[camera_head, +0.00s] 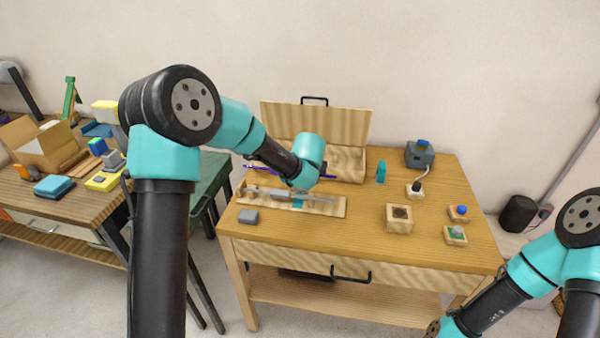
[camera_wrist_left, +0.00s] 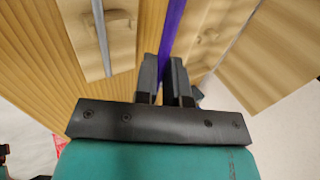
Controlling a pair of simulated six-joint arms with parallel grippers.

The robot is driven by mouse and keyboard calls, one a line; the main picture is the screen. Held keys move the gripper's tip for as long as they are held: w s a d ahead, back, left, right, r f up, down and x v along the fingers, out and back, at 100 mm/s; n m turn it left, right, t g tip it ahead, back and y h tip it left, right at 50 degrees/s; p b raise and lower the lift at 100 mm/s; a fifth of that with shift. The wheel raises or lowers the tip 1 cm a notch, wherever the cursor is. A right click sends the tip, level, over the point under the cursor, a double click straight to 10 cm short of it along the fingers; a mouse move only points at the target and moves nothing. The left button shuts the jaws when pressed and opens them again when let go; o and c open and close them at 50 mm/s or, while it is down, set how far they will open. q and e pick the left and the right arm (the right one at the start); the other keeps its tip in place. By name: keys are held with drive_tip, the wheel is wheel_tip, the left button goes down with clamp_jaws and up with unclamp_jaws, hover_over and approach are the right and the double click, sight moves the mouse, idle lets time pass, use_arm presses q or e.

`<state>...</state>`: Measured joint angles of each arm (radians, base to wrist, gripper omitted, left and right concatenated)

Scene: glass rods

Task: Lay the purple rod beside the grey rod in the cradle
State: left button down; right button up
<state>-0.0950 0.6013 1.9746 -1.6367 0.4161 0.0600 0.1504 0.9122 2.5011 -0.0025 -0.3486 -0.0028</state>
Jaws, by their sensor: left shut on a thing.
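The grey rod (camera_head: 318,197) lies along the pale wooden cradle board (camera_head: 337,210) at the front left of the table. A long grey strip, likely the same rod, shows at the left of the left wrist view (camera_wrist_left: 101,36). The purple rod (camera_wrist_left: 173,28) is between the fingers of my left gripper (camera_wrist_left: 168,68), which is shut on it. In the head view a stretch of the purple rod (camera_head: 262,169) shows behind the cradle; my arm hides the gripper there. The rod runs roughly parallel to the grey strip, apart from it. My right gripper is out of view.
An open wooden box with a raised lid (camera_head: 318,122) stands behind the cradle. A grey block (camera_head: 248,216) lies at its front left. Wooden blocks (camera_head: 399,218) and a grey device (camera_head: 419,155) stand to the right.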

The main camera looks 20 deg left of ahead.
sight(313, 192)
use_arm(q)
drive_tip(key=shift+f, duration=0.1)
drive_tip(key=shift+f, duration=3.5)
drive_tip(key=shift+r, duration=0.15)
drive_tip(key=shift+r, duration=0.45)
drive_tip(key=shift+f, duration=0.6)
